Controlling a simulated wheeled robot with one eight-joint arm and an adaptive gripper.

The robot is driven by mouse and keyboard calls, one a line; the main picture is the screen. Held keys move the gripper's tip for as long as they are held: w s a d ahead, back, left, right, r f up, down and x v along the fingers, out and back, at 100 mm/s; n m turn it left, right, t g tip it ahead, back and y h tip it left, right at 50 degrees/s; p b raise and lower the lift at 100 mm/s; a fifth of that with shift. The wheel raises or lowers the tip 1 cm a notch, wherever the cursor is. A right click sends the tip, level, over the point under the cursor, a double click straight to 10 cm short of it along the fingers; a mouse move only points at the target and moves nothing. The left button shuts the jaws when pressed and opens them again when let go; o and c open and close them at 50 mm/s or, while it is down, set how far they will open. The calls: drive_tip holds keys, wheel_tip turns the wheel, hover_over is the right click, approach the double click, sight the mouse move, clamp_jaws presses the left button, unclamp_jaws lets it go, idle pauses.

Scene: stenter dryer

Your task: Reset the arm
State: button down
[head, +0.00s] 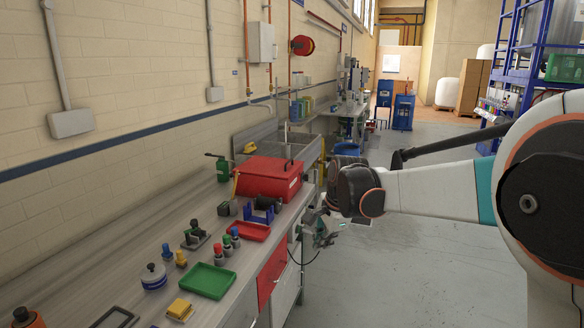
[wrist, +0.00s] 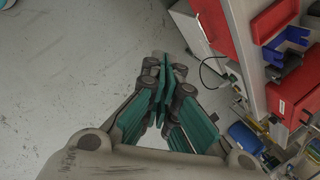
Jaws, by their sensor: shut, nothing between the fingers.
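My gripper (wrist: 162,88) is in the middle of the wrist view, its green fingers closed together with nothing between them. It is over bare grey floor, to the side of the workbench. In the head view my gripper (head: 322,232) is small and partly hidden by the wrist, beside the front edge of the bench. My arm reaches in from the right of the head view.
The workbench (head: 95,287) runs along the left wall. It bears a red toolbox (head: 270,177), a green tray (head: 208,281), a red tray (head: 249,231) and several small parts. Open floor (head: 420,270) lies right of the bench. A blue rack (head: 508,60) stands at the back right.

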drive_tip(key=s+d+r+n+t, duration=0.1)
drive_tip(key=s+d+r+n, duration=0.25)
drive_tip(key=s, duration=0.55)
drive_tip(key=s+d+r+n+t, duration=0.1)
drive_tip(key=s+d+r+n, duration=0.25)
drive_tip(key=s, duration=0.55)
drive_tip(key=s+d+f+n+t+h, duration=0.1)
drive_tip(key=s+d+f+n, duration=0.1)
drive_tip(key=s, duration=0.5)
drive_tip(key=s+d+f+n, duration=0.2)
drive_tip(key=s+f+n, duration=0.1)
drive_tip(key=s, duration=0.5)
drive_tip(key=shift+s+d+f+n+t+h, duration=0.2)
drive_tip(key=shift+d+n+t+h, duration=0.2)
drive_tip(key=shift+n, duration=0.5)
drive_tip(key=shift+a+r, duration=0.1)
drive_tip(key=shift+a, duration=0.05)
